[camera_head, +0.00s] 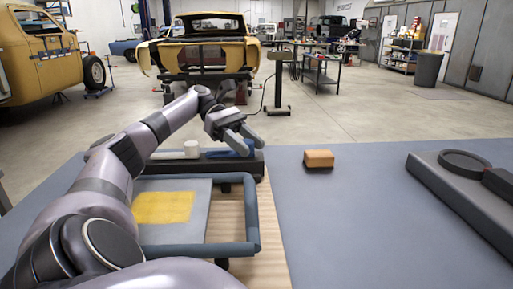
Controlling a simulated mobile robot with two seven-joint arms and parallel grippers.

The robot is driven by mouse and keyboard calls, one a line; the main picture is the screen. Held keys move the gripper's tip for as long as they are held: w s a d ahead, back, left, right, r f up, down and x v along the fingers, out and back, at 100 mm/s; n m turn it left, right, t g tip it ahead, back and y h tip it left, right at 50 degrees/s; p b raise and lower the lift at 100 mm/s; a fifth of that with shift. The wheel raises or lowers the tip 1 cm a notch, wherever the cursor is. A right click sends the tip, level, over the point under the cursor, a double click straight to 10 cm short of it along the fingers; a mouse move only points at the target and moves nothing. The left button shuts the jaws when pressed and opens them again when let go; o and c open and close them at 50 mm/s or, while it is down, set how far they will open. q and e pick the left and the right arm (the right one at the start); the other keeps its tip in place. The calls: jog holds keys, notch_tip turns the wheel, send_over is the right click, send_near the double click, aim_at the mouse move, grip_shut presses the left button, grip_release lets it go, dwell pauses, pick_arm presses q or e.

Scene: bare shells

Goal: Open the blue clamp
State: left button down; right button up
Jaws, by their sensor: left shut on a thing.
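The blue clamp (220,154) sits on a long dark base (180,167) beyond the framed plate. Its blue part runs to the right and rises under my gripper's fingers. My left gripper (248,136) reaches over it from the left, with its fingers pointing right and down. It is shut on the blue clamp, though the exact contact is small and partly hidden by the fingers. My right gripper is not in view.
A white cylinder (192,148) stands on the base left of the clamp. A grey plate with a yellow square (162,207) lies inside a blue-grey frame (252,215). An orange-brown block (319,158) and a dark grey fixture (455,190) stand right on the table (350,230), with clear room between.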

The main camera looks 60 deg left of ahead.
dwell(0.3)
pick_arm(q)
jog(key=c, duration=0.7)
grip_release()
notch_tip(320, 180, up, 10)
jog(key=p, duration=0.3)
jog(key=shift+f+p, duration=0.2)
jog(key=shift+p, duration=0.1)
notch_tip(320, 180, up, 10)
jog(key=p, duration=0.9)
jog(key=shift+r, duration=0.25)
